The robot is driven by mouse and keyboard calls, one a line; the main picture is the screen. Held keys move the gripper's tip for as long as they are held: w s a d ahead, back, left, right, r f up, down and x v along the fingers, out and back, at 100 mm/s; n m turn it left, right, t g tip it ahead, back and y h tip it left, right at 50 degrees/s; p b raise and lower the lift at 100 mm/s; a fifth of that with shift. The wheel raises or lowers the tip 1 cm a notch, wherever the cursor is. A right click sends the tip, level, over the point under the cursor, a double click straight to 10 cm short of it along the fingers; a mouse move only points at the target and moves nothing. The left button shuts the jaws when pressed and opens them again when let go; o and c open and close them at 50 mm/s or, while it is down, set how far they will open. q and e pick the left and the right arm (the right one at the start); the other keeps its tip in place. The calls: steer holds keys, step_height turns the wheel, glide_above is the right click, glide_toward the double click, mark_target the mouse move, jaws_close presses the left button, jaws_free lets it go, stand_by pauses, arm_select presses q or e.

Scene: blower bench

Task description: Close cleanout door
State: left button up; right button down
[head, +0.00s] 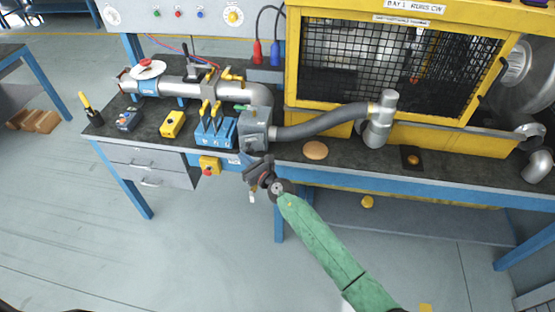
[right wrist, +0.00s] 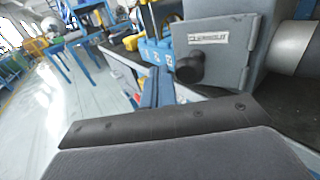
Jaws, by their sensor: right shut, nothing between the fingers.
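The cleanout door (right wrist: 212,52) is a grey metal plate with a white label and a black round knob (right wrist: 189,69), on the front of a grey box. In the head view the grey box (head: 256,126) sits at the bench's front edge, between a metal pipe and a grey hose. Whether the door stands slightly ajar is hard to tell. My right gripper (head: 256,177) is just below and in front of the box, shut and empty. In the right wrist view its fingers (right wrist: 154,88) are left of and below the knob, apparently apart from it. My left gripper is not in view.
Blue valve blocks with yellow handles (head: 214,130) stand left of the box. A yellow control box (head: 209,166) hangs on the bench front nearby. The grey hose (head: 325,121) runs right toward a yellow mesh cage (head: 385,65). The floor before the bench is clear.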

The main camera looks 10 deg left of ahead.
steer(key=shift+x, duration=0.95)
steer(key=shift+s, duration=0.1)
stand_by(0.5)
